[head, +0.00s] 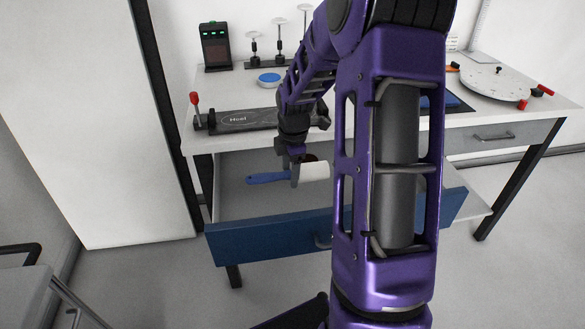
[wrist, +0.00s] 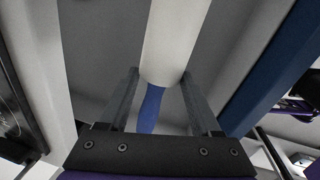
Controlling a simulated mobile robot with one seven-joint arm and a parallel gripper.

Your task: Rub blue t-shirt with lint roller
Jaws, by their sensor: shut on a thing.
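The lint roller has a blue handle and a white roll (head: 315,171). It is in or just over the open drawer in the head view; I cannot tell if it touches the drawer floor. My gripper (head: 296,178) points down and is shut on the lint roller near where handle and roll meet. In the wrist view the white roll (wrist: 174,38) and the blue handle (wrist: 152,108) lie between the fingers of my gripper (wrist: 162,80). A flat dark blue patch (head: 446,102) on the tabletop, partly hidden behind my arm, may be the blue t-shirt.
The open drawer has a blue front (head: 268,241). On the table stand a long grey device (head: 245,119) with a red-knobbed lever, a black box (head: 215,46), a round blue-topped tin (head: 269,79), several small stands, and a round white turntable (head: 495,84) with red parts.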

